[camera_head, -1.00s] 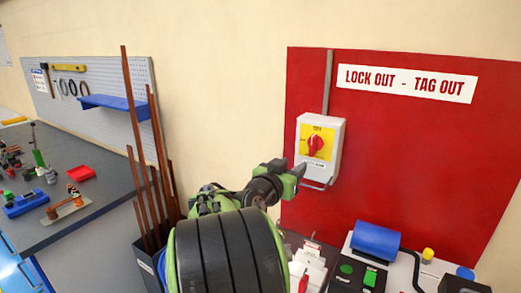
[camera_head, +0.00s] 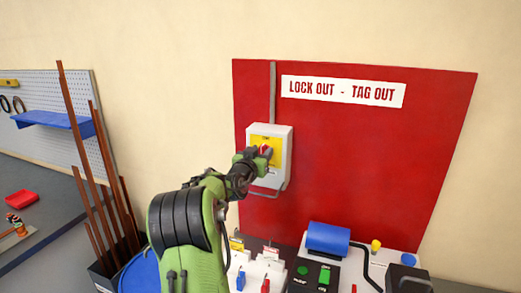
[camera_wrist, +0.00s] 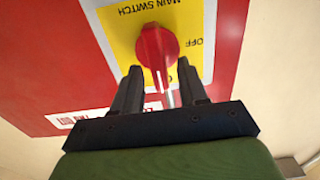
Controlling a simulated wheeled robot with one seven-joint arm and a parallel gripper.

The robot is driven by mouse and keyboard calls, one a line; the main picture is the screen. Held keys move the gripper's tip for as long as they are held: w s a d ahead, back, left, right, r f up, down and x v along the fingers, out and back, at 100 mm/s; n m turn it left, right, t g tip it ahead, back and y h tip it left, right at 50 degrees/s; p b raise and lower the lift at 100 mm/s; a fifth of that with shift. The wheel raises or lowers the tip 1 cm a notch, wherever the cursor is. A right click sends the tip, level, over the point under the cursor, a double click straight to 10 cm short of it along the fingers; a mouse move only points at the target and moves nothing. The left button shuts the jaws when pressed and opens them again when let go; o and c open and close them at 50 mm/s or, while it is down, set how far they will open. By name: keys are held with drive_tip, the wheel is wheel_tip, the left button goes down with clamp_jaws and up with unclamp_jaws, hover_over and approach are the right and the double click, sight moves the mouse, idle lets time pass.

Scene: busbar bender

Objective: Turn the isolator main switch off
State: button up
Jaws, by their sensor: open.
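The isolator main switch is a light grey box (camera_head: 283,165) on the red lock-out board. Its red rotary knob (camera_wrist: 157,47) sits on a yellow plate (camera_wrist: 122,45); in the head view the knob (camera_head: 264,149) is mostly hidden by my gripper. In the wrist view the plate reads MAIN SWITCH and OFF, upside down or sideways. My gripper (camera_wrist: 160,88) is open, with one dark finger on each side of the knob's near end. I cannot tell whether either finger touches it. The knob's white mark points toward my gripper, away from the OFF label.
The red board (camera_head: 370,150) carries a LOCK OUT - TAG OUT sign (camera_head: 343,91). Below is a bench with a blue cylinder (camera_head: 328,238) and several small devices. Brown bars (camera_head: 80,150) stand at the left.

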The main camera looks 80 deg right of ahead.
drive_tip(key=shift+c, duration=0.3)
clamp_jaws()
drive_tip(key=shift+w+d+f+n, duration=0.1)
drive_tip(key=shift+w+f+n, duration=0.2)
drive_tip(key=shift+n, duration=2.7)
drive_tip(key=shift+w+a+f+n, duration=0.1)
drive_tip(key=shift+w+f+n, duration=0.2)
drive_tip(key=shift+n, duration=2.7)
drive_tip(key=shift+w+d+f+n, duration=0.1)
drive_tip(key=shift+w+f+n, duration=0.2)
drive_tip(key=shift+n, duration=2.7)
drive_tip(key=shift+o, duration=0.3)
unclamp_jaws()
